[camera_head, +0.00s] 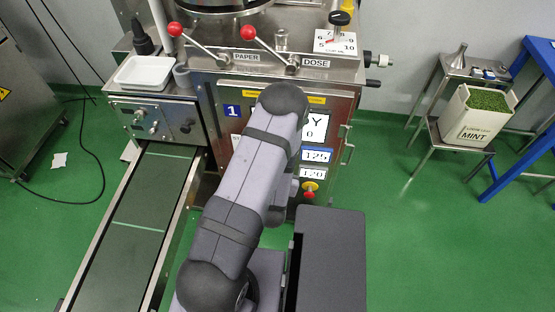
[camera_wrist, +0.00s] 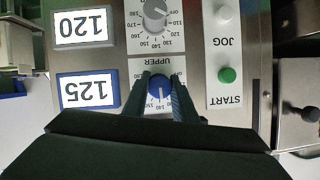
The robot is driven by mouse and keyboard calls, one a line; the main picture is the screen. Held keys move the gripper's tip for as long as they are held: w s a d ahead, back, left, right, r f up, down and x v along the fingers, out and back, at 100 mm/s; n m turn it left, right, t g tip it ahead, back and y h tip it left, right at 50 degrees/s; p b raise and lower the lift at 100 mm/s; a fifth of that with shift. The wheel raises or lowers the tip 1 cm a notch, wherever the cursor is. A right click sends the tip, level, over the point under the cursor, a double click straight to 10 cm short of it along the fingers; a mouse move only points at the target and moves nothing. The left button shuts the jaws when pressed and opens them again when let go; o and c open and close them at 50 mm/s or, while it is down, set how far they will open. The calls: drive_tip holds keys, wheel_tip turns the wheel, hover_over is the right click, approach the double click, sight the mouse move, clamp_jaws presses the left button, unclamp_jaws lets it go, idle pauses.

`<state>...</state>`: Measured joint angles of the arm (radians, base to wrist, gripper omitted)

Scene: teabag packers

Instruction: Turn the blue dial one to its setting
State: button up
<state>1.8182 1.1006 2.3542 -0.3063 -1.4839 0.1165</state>
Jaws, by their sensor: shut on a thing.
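The blue dial (camera_wrist: 159,88) sits on a machine panel, seen upside down in the wrist view. It has a white pointer line and a printed number scale around it. My gripper (camera_wrist: 160,77) is shut on the dial, one dark finger on each side. The fingers cover part of the scale, so the exact reading is unclear. A blue-framed plate reading 125 (camera_wrist: 88,91) is beside it; this plate also shows in the head view (camera_head: 317,155). In the head view my arm hides the dial and gripper.
A green START button (camera_wrist: 227,75) and a white JOG button (camera_wrist: 223,14) are on the other side. A red-and-yellow stop button (camera_head: 310,189) is below the plates.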

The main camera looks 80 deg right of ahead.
idle(0.4)
drive_tip(key=o, duration=1)
drive_tip(key=shift+o, duration=0.2)
